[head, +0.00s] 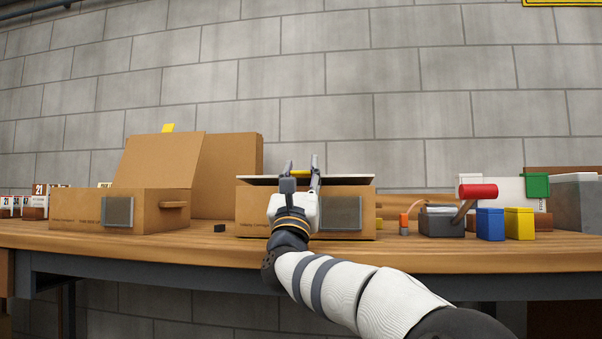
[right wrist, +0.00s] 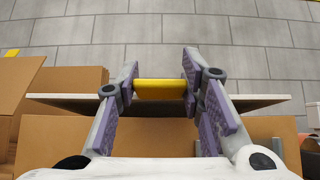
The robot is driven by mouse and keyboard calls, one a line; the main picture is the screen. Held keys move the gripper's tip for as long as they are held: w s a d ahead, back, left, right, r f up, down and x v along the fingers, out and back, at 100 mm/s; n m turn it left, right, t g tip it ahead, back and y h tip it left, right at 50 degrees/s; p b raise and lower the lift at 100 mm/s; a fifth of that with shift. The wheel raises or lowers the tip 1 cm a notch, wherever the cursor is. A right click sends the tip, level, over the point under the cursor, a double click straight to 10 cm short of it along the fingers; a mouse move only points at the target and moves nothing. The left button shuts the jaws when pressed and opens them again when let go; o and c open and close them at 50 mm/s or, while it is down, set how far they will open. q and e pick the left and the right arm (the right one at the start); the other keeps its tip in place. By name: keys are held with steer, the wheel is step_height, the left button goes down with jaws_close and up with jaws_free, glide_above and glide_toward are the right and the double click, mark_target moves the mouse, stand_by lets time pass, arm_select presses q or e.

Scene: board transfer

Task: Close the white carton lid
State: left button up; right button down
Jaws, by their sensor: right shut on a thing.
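The carton with the white lid (head: 345,177) stands at the middle of the bench, its brown front (head: 256,209) facing me. The lid looks nearly level over the carton top, with a dark gap under its left front edge. It also shows as a thin pale strip in the right wrist view (right wrist: 70,100). My right gripper (head: 301,168) is shut on the yellow tab (right wrist: 160,89) of the lid. Its fingers stand upright and the tab spans between their pads. Whether the lid touches the carton rim all round cannot be seen. My left gripper is out of view.
An open brown carton (head: 75,208) with a raised flap (head: 160,160) stands to the left. A red-handled tool (head: 477,191) in a dark holder, a blue box (head: 490,224) and a yellow box (head: 519,223) stand to the right. A small black block (head: 220,228) lies between the cartons.

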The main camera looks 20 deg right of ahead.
steer(key=c, duration=1)
jaws_free()
steer(key=shift+w+f, duration=0.1)
steer(key=shift+c, duration=0.2)
steer(key=shift+s+a+f, duration=0.25)
steer(key=shift+s+f, duration=0.15)
steer(key=shift+s, duration=0.1)
steer(key=s+a, duration=0.5)
steer(key=s, duration=0.5)
steer(key=shift+s, duration=0.35)
